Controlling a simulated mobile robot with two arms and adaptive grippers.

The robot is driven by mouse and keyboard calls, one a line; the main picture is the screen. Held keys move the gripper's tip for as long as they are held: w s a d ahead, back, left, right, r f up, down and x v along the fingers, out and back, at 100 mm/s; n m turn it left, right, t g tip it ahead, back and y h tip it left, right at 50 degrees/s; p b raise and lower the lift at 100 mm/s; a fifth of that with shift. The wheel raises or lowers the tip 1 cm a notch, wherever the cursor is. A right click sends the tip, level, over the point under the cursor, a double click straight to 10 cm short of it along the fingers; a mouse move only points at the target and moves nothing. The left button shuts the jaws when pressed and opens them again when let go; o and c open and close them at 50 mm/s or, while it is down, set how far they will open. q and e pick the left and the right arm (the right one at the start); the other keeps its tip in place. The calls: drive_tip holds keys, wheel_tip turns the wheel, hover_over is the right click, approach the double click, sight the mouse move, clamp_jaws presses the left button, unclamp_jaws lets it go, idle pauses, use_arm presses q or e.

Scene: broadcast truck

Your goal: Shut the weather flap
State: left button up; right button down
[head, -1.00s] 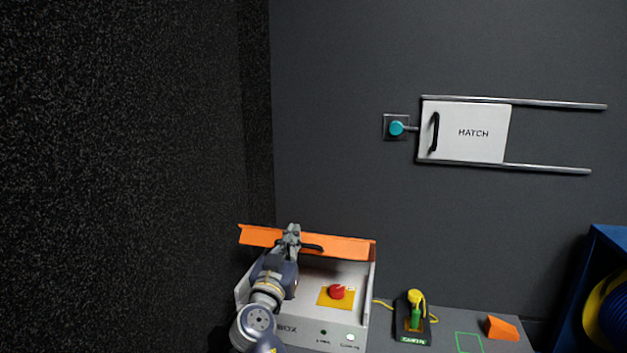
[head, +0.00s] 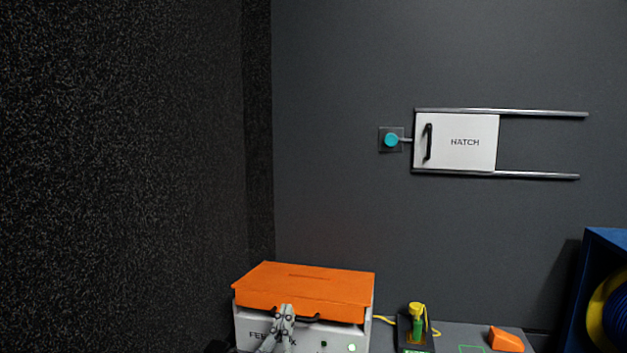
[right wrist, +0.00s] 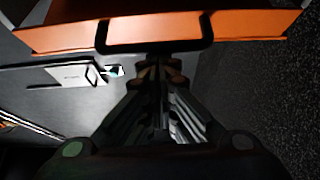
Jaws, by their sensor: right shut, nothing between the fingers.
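The weather flap (head: 305,285) is an orange lid on the white feed box (head: 255,325) at the bottom of the head view. It lies down over the box top, its front lip overlapping the box front; I cannot tell whether it is fully seated. Its black handle (head: 310,318) is on the front lip. My right gripper (head: 286,310) is at the left end of the handle, shut and empty. In the right wrist view the gripper tips (right wrist: 158,65) are close to the black handle (right wrist: 108,40) below the orange flap (right wrist: 65,35); contact is unclear. My left gripper is out of view.
A grey counter (head: 450,335) holds a yellow-and-green connector (head: 417,322) and an orange wedge (head: 506,340) to the right. A white hatch (head: 465,153) on rails is on the wall. A blue cabinet (head: 590,275) stands at far right. A dark speckled wall is on the left.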

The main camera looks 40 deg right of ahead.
wheel_tip(320, 180, down, 3)
drive_tip(key=shift+s+f, duration=0.1)
idle(0.4)
